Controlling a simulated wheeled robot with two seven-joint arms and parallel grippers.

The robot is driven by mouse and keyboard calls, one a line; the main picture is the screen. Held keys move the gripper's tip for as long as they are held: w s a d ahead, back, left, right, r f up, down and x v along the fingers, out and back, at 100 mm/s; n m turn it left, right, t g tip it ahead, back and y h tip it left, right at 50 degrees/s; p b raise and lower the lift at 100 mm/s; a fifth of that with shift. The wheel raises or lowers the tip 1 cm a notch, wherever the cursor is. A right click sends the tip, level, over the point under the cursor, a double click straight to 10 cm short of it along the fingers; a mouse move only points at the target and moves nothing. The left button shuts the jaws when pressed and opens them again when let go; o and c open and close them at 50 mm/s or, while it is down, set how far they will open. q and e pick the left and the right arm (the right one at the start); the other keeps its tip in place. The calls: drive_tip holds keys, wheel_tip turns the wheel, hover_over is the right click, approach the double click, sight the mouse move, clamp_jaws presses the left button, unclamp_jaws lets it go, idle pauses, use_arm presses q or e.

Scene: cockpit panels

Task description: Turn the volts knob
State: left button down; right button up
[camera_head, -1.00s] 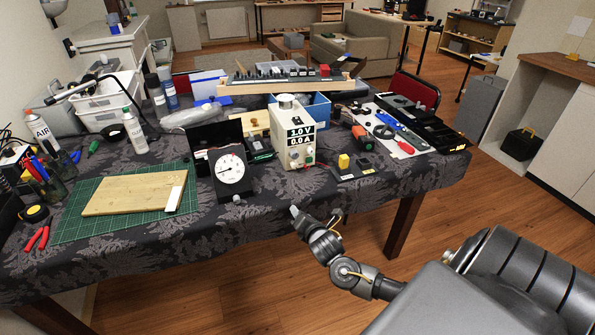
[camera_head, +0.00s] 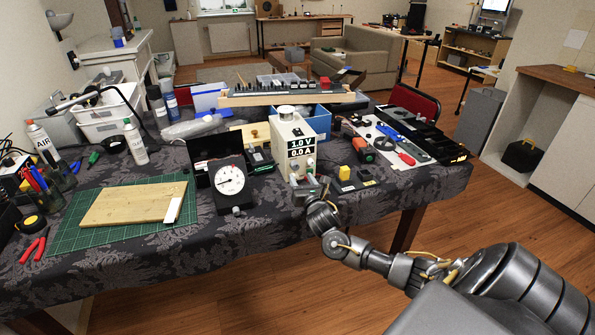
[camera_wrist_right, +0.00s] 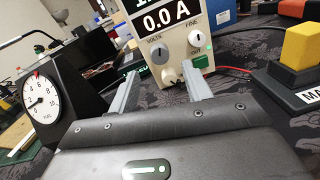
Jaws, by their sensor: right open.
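The beige power supply (camera_head: 293,135) stands near the front of the table and reads 1.0 V and 0.0 A. In the right wrist view its grey volts knob (camera_wrist_right: 160,55) sits below the display on the left, under its label. A second knob, labelled fine (camera_wrist_right: 196,47), sits to its right. My right gripper (camera_head: 310,185) is in front of the supply's lower face. In the right wrist view its two fingers (camera_wrist_right: 160,72) are apart, pointing at the panel, with nothing between them. The volts knob shows beyond the gap, apart from the fingers. My left gripper is out of view.
A black fuel gauge (camera_head: 230,180) stands left of the supply. A yellow button box (camera_head: 345,173) stands close on the right. A green cutting mat with a wooden board (camera_head: 130,203) lies at the left.

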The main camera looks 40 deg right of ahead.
sight(296, 168)
drive_tip(key=x, duration=0.4)
drive_tip(key=shift+w+d, duration=0.1)
drive_tip(key=shift+w, duration=0.05)
drive_tip(key=shift+w+d, duration=0.25)
drive_tip(key=shift+w, duration=0.4)
